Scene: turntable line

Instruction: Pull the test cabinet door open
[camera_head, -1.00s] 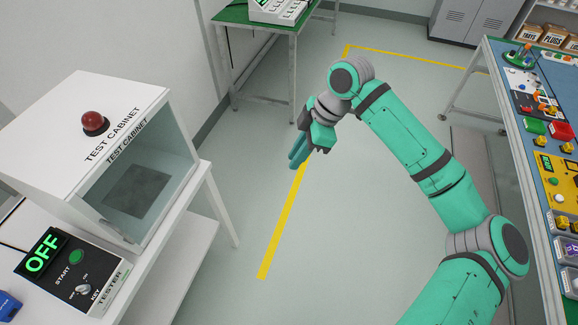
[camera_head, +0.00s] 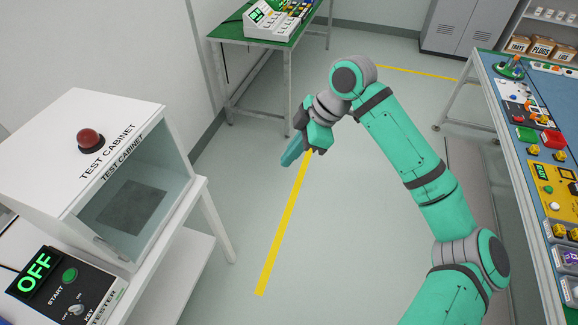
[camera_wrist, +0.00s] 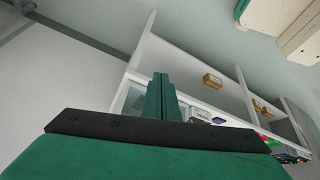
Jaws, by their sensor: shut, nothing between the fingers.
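The test cabinet (camera_head: 75,132) is a white box with a red dome on top, at the left in the head view. Its front (camera_head: 135,195) looks like a clear pane in a pale frame, with a dark square visible inside. The door looks closed. A small pale bar, perhaps the handle (camera_head: 110,247), sits at the front's lower left. My gripper (camera_head: 289,157) is in the air to the right of the cabinet, well apart from it. Its green fingers are together and empty; they also show in the wrist view (camera_wrist: 161,98). The wrist view does not clearly show the cabinet.
A black tester box (camera_head: 65,285) reading OFF stands before the cabinet on the white table (camera_head: 185,245). A green table (camera_head: 235,27) stands at the back. A long bench (camera_head: 520,130) with many parts runs along the right. The floor between is clear, with yellow lines.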

